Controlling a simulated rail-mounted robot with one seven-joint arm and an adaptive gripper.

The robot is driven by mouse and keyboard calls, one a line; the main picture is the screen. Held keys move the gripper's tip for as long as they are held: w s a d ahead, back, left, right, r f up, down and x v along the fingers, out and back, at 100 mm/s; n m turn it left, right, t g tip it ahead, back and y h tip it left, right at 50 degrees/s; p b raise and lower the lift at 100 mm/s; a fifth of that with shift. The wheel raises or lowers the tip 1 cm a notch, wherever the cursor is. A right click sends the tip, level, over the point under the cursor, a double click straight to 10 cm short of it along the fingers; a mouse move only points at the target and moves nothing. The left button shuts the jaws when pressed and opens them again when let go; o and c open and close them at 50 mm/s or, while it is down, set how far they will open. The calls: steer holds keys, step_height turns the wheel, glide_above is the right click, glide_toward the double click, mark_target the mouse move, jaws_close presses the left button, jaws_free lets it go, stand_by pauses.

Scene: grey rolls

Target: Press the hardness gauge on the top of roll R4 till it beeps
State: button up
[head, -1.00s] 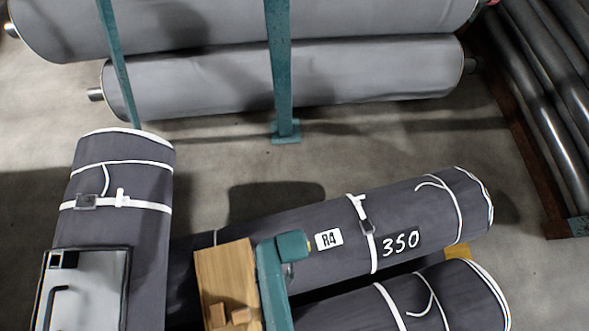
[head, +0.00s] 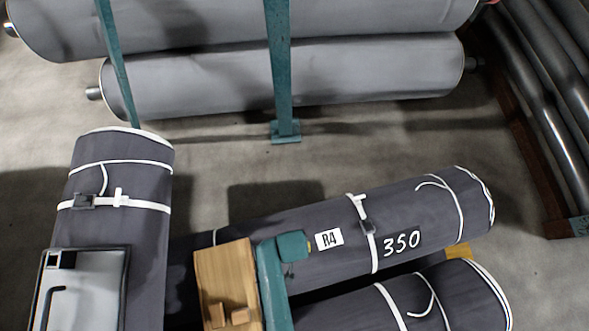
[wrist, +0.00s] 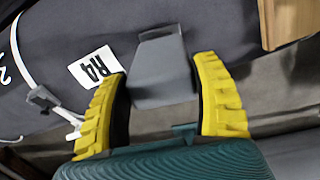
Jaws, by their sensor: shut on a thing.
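Roll R4 (head: 330,240) is a dark grey roll with white straps, an "R4" label and "350" written on it. It lies slanting across the lower right of the head view. In the wrist view the roll (wrist: 80,35) fills the upper left. My gripper (head: 292,250) is over the roll, just left of the label. In the wrist view its yellow fingers (wrist: 163,78) are shut on a grey block-like gauge (wrist: 165,72). The gauge's far end overlaps the roll; I cannot tell whether they touch. Its face is hidden.
A wooden block (head: 228,285) is left of my gripper. Another dark roll (head: 455,300) lies in front of R4. An upright-lying dark roll (head: 120,200) and a grey case (head: 85,290) are at left. Light rolls (head: 280,75) on a teal rack stand behind, past open floor.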

steer(key=shift+f+b, duration=0.3)
steer(key=shift+f, duration=0.15)
stand_by(0.3)
steer(key=shift+f+p, duration=0.1)
steer(key=shift+p, duration=0.2)
stand_by(0.9)
step_height(320, 180, up, 7)
steer(key=p, duration=0.8)
stand_by(0.4)
